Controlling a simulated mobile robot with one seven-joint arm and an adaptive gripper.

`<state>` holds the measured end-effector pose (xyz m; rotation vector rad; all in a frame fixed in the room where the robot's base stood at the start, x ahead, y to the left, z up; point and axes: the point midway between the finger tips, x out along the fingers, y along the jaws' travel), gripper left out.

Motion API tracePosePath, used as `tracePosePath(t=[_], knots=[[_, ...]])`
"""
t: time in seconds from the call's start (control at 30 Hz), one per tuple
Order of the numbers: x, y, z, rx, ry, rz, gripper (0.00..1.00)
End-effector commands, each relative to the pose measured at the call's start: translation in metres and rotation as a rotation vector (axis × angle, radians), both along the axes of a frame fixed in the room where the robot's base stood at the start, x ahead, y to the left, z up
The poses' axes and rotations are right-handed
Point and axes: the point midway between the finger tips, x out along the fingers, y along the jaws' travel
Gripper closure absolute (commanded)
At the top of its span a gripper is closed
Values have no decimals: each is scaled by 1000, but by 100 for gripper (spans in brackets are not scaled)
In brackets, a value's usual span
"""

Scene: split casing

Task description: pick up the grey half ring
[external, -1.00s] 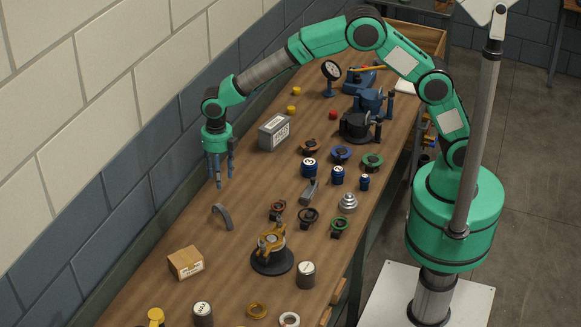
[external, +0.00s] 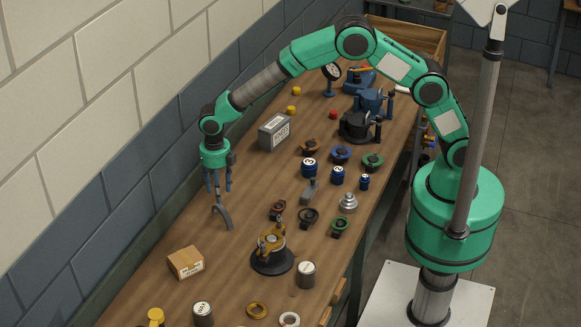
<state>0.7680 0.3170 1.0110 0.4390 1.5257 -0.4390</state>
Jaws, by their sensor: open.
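The grey half ring (external: 225,219) stands on its edge as an arch on the wooden bench, near the wall side. My gripper (external: 219,190) points down just above the upper end of the half ring. Its fingers are open and apart. A fingertip overlaps the top of the half ring in this view, and I cannot tell whether they touch.
A cardboard box (external: 186,262) lies nearer the camera, and a grey labelled box (external: 275,131) stands behind. A yellow part on a black round base (external: 272,260) stands to the right. Bare bench surrounds the half ring. The wall (external: 130,190) runs close on the left.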

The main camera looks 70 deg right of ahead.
Motion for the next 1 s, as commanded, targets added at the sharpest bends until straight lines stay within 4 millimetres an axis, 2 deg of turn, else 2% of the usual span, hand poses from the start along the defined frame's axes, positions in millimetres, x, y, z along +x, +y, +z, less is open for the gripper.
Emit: tracePosePath(t=[0.1,0.3,0.77,1.0], knots=[[-1,0,-21,-1,2,0,53],[0,0,-40,0,0,0,53],[0,0,-45,0,0,0,53],[0,0,-64,0,1,0,53]])
